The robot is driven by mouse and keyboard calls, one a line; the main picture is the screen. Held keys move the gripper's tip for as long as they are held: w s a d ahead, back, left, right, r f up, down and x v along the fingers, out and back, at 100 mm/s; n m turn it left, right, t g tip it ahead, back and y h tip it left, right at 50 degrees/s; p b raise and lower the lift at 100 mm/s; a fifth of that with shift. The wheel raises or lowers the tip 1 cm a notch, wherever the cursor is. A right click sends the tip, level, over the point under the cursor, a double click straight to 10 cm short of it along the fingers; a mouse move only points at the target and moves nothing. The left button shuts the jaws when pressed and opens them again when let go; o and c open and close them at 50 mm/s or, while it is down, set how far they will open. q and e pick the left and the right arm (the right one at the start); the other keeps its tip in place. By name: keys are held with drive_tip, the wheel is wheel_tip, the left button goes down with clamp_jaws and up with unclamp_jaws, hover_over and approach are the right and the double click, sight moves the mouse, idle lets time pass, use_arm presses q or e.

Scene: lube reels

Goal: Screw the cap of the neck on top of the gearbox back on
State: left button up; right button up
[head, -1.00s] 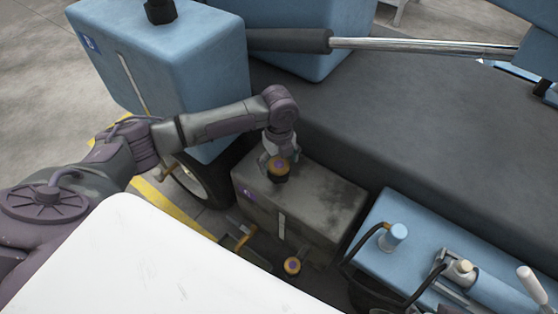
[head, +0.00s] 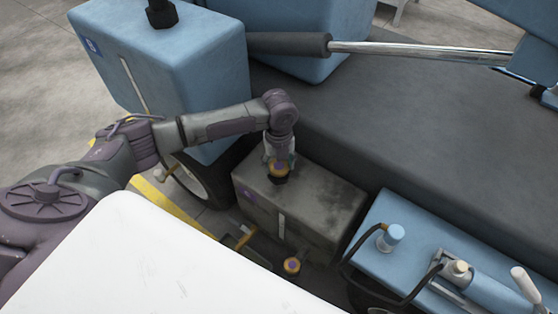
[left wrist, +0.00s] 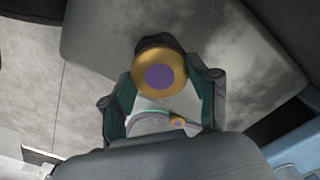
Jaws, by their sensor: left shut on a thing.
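The gearbox (head: 325,211) is a worn grey box in the middle of the head view; it also shows in the left wrist view (left wrist: 90,35). My left gripper (head: 279,166) is above its top, pointing down. It is shut on the cap (head: 279,170), which is orange-yellow with a purple disc. In the left wrist view the cap (left wrist: 160,75) sits between the two fingers, with a dark round part behind it, at the neck. Whether the cap is seated on its thread cannot be told. My right gripper is not in view.
A second orange and purple cap (head: 292,266) is low in front of the gearbox. A light blue unit (head: 372,232) with hoses stands right of it. A blue tank (head: 165,65) and a wheel (head: 197,180) are at the left.

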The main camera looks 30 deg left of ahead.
use_arm(q)
drive_tip(key=shift+m, duration=1.1)
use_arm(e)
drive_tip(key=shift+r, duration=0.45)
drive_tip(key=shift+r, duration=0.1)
use_arm(q)
drive_tip(key=shift+r+m+p, duration=0.1)
drive_tip(key=shift+m+p, duration=0.4)
drive_tip(key=shift+m, duration=1)
drive_tip(key=shift+a+m+p, duration=0.1)
drive_tip(key=shift+m+p, duration=0.3)
drive_tip(key=shift+m, duration=0.7)
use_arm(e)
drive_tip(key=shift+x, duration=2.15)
